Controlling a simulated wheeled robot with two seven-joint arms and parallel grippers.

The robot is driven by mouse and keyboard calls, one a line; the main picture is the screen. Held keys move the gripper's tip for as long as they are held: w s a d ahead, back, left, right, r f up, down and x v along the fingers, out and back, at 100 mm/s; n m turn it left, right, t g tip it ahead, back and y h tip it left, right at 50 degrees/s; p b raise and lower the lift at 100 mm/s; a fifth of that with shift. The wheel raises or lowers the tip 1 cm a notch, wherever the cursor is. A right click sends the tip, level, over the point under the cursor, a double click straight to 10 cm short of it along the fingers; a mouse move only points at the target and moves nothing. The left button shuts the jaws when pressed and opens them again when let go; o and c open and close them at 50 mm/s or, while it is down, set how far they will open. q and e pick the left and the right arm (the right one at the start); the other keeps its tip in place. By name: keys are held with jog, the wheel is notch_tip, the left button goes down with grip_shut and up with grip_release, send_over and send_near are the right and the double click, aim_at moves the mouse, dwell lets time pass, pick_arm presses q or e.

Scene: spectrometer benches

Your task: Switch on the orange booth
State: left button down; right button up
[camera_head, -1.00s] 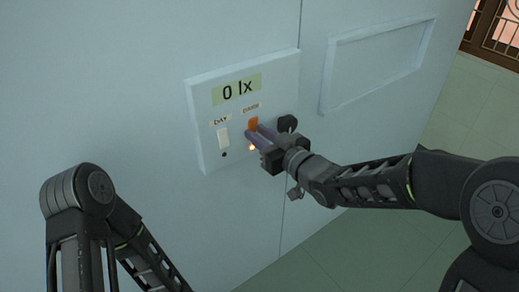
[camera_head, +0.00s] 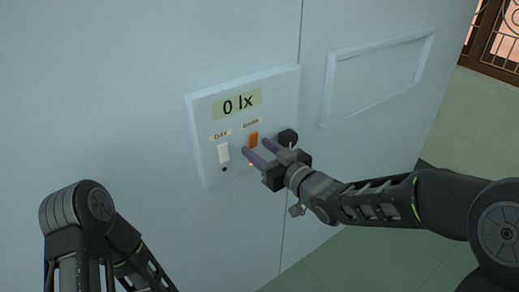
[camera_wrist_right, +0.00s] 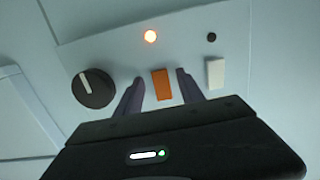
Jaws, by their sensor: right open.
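A white panel (camera_head: 206,109) on the pale blue booth wall bears an orange rocker switch (camera_head: 253,140) under a label that seems to read DARK. The orange switch also shows in the right wrist view (camera_wrist_right: 162,85), with a lit orange lamp (camera_wrist_right: 150,36) beside it. A white switch (camera_head: 223,153) labelled DAY sits to its left, its lamp (camera_head: 224,169) dark. The display (camera_head: 237,102) reads 0 lx. My right gripper (camera_head: 257,149) is open and empty in front of the panel, its fingers either side of the orange switch in the wrist view. My left gripper is out of view.
A black round knob (camera_head: 288,137) is on the panel right of the orange switch, close to my right gripper. A raised rectangular frame (camera_head: 328,88) is on the wall further right. Green tiled floor (camera_head: 460,130) lies beyond the booth.

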jog(key=v, duration=0.7)
jog(key=shift+s+d, duration=0.15)
jog(key=shift+s, duration=0.1)
jog(key=shift+f, duration=0.15)
jog(key=s+d+f+m+g+h+p, duration=0.1)
jog(key=s+f+m+g+h, duration=0.2)
jog(key=f, duration=0.9)
jog(key=s+d+f+m+g+h+p, duration=0.1)
jog(key=s+f+m+g+h+p, duration=0.2)
jog(key=f, duration=0.9)
jog(key=s+f+m+g+p, duration=0.1)
jog(key=s+f+g, duration=0.2)
jog(key=s+f, duration=0.3)
jog(key=s+f+m+g+p, duration=0.2)
jog(key=s+f+g, duration=0.2)
jog(key=s, duration=1.1)
notch_tip(320, 180, down, 3)
jog(key=shift+d+f, duration=0.1)
jog(key=shift+d, duration=0.3)
